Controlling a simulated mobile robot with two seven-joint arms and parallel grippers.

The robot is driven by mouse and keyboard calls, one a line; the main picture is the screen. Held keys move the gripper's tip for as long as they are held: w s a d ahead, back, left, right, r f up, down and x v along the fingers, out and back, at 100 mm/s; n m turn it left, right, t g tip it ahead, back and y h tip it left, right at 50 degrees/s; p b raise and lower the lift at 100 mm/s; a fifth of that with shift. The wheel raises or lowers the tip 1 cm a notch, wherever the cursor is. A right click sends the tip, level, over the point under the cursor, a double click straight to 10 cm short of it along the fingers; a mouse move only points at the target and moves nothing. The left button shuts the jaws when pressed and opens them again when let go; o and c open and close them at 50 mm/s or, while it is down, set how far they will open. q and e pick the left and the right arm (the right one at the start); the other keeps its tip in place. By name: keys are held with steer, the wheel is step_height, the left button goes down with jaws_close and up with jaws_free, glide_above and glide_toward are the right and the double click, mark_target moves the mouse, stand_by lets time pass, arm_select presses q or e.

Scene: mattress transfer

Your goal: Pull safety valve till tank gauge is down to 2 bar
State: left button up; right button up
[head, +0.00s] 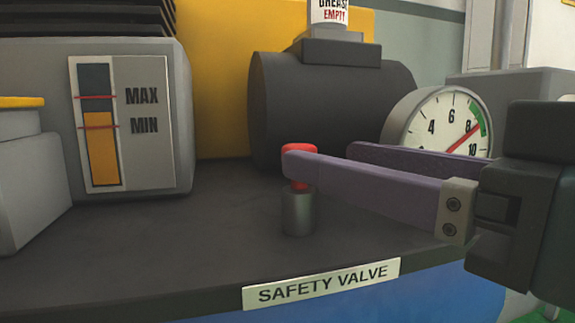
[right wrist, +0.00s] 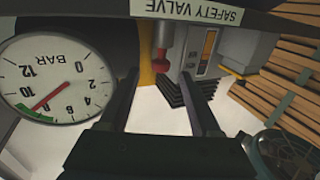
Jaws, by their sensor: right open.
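The safety valve has a red knob (head: 299,148) on a grey metal stem (head: 298,212), upright behind the "SAFETY VALVE" label (head: 322,284). My right gripper (head: 320,155) is open. Its near finger's tip covers part of the knob in the head view. In the right wrist view the red knob (right wrist: 161,64) shows between the two open fingers, near their tips; contact cannot be told. The round gauge (head: 418,127) is partly hidden by my right gripper. Its red needle points near 8, by a green band. The gauge also shows in the right wrist view (right wrist: 75,62). My left gripper is not in view.
A grey box with a MAX/MIN level strip (head: 100,121) stands at the left. A dark cylinder (head: 300,105) stands behind the valve, with a small container (head: 330,15) above it marked "EMPTY". The dark top (head: 190,235) is bare around the stem. Blue shows below its front edge.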

steer(key=b+x, duration=0.1)
steer(key=x, duration=0.7)
steer(key=shift+w+a, duration=0.15)
steer(key=shift+a, duration=0.1)
jaws_close()
stand_by(0.5)
steer(key=shift+r, duration=0.1)
stand_by(0.4)
